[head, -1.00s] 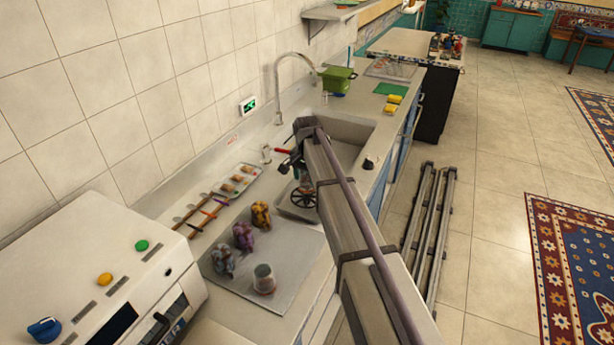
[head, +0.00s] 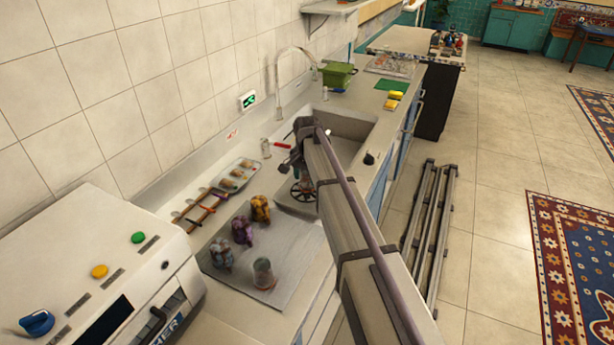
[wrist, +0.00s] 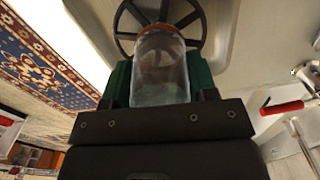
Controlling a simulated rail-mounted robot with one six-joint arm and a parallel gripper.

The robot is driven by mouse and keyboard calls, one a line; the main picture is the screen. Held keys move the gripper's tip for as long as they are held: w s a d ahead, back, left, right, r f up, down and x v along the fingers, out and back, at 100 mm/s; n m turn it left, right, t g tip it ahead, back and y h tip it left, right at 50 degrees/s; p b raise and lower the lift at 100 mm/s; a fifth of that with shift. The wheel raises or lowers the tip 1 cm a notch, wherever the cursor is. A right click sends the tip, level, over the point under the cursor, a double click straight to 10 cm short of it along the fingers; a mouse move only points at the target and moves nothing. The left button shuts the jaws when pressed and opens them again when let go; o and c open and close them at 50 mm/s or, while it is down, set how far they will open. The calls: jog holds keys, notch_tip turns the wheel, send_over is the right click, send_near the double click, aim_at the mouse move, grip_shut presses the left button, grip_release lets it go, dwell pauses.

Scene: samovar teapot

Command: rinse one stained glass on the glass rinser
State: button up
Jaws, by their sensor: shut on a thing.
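My gripper (wrist: 160,80) is shut on a clear glass (wrist: 160,66), with a green finger pad on each side of it. The glass has an orange-brown band at its far end, which points toward the glass rinser. The rinser is a dark spoked ring (wrist: 190,18), partly hidden behind the glass. In the head view the rinser (head: 303,192) sits in a metal basin just below my gripper (head: 297,170). The arm hides most of the held glass there. I cannot tell whether the glass touches the rinser.
A grey mat (head: 288,240) holds another glass (head: 263,274) and several mottled coloured vessels (head: 241,230). A tray (head: 238,175) lies by the wall. The sink (head: 350,128) and tap (head: 279,85) are beyond my gripper. A white machine (head: 90,270) stands at the front left.

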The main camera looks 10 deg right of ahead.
jog(key=shift+f+b, duration=0.95)
dwell(0.4)
jog(key=shift+r+p, duration=0.4)
dwell(2.6)
dwell(0.6)
jog(key=o, duration=0.3)
jog(key=shift+c, duration=1.1)
jog(key=shift+r+p, duration=1.45)
notch_tip(320, 180, up, 5)
jog(key=p, duration=0.4)
jog(key=shift+f+p, duration=0.2)
jog(key=shift+p, duration=0.1)
